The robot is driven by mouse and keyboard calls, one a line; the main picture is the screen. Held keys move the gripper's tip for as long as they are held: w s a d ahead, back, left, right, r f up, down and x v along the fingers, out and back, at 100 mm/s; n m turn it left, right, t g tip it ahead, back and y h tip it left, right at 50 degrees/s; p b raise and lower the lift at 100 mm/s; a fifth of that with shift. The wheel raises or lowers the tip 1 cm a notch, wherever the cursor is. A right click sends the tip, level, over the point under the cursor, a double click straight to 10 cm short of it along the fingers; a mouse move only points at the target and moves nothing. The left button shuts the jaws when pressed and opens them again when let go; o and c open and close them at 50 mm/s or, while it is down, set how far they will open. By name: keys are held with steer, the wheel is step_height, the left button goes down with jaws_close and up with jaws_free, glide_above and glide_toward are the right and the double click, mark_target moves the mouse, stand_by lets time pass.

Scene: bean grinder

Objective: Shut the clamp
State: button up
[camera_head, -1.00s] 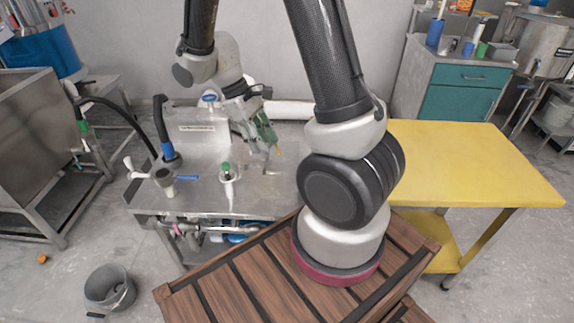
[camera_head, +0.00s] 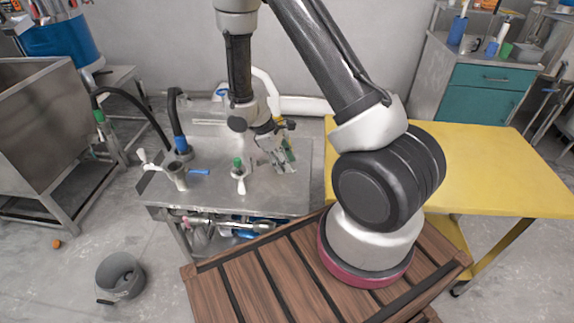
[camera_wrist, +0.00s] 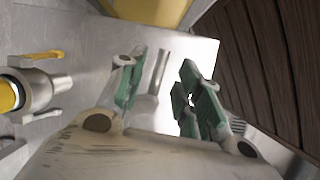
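My gripper (camera_head: 284,163) hangs low over the right part of the metal bench top (camera_head: 215,195). In the wrist view my gripper (camera_wrist: 163,90) is open, its green-padded fingers apart. A short metal bar (camera_wrist: 157,75) shows between the fingers, apart from both pads; I cannot tell whether it is the clamp's handle. In the head view a small metal part (camera_head: 262,162) lies just left of my fingers, partly hidden by them. A green-topped fitting with a white handle (camera_head: 239,170) stands further left. No clamp can be made out with certainty.
A pipe fitting with a white lever (camera_head: 176,172) and a blue handle (camera_head: 199,172) stand at the bench's left, near a hose (camera_head: 175,115). A yellow table (camera_head: 480,170) is at right. A wooden crate (camera_head: 250,290) is in front. A bucket (camera_head: 121,276) is on the floor.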

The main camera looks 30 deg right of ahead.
steer(key=shift+x, duration=0.9)
jaws_close()
steer(key=shift+s+a, duration=0.1)
